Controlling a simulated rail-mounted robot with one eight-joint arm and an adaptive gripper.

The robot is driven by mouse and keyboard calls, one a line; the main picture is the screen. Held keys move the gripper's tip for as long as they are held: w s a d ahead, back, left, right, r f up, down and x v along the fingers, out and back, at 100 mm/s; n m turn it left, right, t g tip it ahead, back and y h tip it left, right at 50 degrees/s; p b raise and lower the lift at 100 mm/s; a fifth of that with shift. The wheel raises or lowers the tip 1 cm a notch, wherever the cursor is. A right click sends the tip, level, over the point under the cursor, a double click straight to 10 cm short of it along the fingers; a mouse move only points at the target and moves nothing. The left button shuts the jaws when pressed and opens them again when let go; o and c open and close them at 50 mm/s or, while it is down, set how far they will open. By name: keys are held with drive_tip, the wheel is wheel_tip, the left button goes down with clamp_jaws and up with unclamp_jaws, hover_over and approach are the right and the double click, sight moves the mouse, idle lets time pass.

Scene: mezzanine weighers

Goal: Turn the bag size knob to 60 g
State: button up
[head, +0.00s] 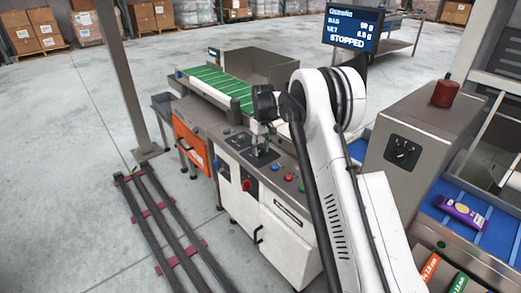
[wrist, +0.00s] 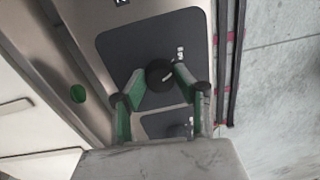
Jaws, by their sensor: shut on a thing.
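The bag size knob (wrist: 158,74) is a round black knob on a dark panel plate (wrist: 115,45) in the wrist view. A pale pointer mark shows on its face; the printed labels beside it are too small to read. My gripper (wrist: 160,78) has its two green-padded fingers closed on either side of the knob. In the head view my gripper (head: 262,143) reaches down to the grey control panel (head: 285,168), and the knob is hidden there. The display (head: 353,29) shows a BAG line that appears to read 60 g, a NET line, and STOPPED.
A second dark plate with a knob (wrist: 185,129) lies just below in the wrist view. Coloured buttons (head: 289,177) and a red knob (head: 247,185) are near my gripper. A green belt (head: 222,85) runs behind. Open floor lies left, past dark rails (head: 165,225).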

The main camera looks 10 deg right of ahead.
sight(262, 149)
idle(0.3)
drive_tip(key=o, duration=1.1)
drive_tip(key=shift+r, duration=0.1)
drive_tip(key=r, duration=1.2)
drive_tip(key=shift+w+d, duration=0.1)
drive_tip(key=shift+d, duration=0.15)
drive_tip(key=shift+f, duration=0.1)
